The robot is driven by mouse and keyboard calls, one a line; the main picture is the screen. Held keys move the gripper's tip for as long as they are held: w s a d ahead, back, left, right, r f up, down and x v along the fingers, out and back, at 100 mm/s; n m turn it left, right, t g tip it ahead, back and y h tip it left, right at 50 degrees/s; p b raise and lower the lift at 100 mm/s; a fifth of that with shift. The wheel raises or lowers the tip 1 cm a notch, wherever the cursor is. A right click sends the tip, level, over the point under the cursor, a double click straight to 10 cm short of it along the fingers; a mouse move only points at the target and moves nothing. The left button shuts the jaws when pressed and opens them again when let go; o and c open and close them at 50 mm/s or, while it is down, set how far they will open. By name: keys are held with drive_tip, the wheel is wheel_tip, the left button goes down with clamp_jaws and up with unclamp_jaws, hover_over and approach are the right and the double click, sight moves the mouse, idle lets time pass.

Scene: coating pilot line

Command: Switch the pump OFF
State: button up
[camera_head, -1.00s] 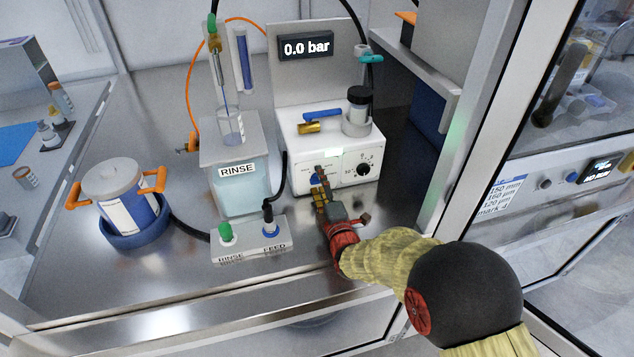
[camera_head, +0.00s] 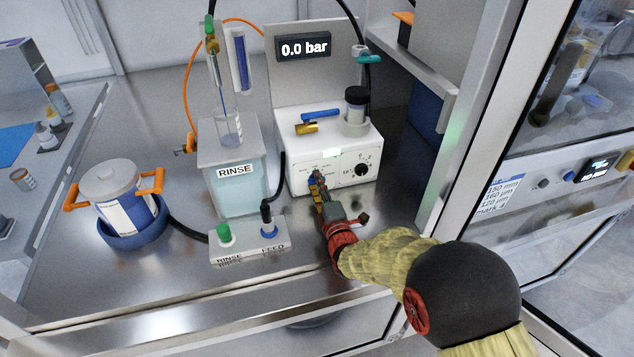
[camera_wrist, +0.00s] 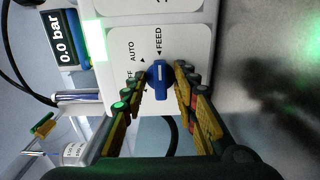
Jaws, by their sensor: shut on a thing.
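The white pump unit (camera_head: 300,180) stands on the steel bench, with a blue selector knob (camera_wrist: 160,82) on its front panel. The panel labels AUTO and FEED show in the wrist view, with another label partly hidden by a finger. My gripper (camera_head: 318,182) is at the left part of the pump's front. In the wrist view my gripper (camera_wrist: 161,88) has one finger on each side of the knob and is shut on it. The fingers hide part of the knob, and I cannot tell for sure which label it points to. The display (camera_head: 304,46) reads 0.0 bar.
A black dial (camera_head: 361,170) is right of the knob. A blue-handled valve (camera_head: 321,115) and a black-capped jar (camera_head: 355,108) are on top of the pump. The RINSE tank (camera_head: 235,185) and the RINSE/FEED block (camera_head: 250,245) stand left. A cabinet post (camera_head: 470,120) is right.

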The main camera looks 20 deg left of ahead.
drive_tip(key=shift+f, duration=0.15)
clamp_jaws()
drive_tip(key=shift+f+n+b, duration=0.15)
drive_tip(key=shift+n+b, duration=0.55)
drive_tip(key=shift+n, duration=0.3)
drive_tip(key=n+b, duration=0.1)
drive_tip(key=n, duration=0.2)
drive_tip(key=shift+n+b, duration=0.3)
drive_tip(key=shift+b, duration=0.1)
drive_tip(key=n+b, duration=0.1)
drive_tip(key=n, duration=0.2)
drive_tip(key=shift+s+n, duration=0.1)
drive_tip(key=shift+n, duration=0.2)
drive_tip(key=o, duration=0.6)
unclamp_jaws()
drive_tip(key=o, duration=0.4)
drive_tip(key=shift+o, duration=0.3)
drive_tip(key=shift+r, duration=0.2)
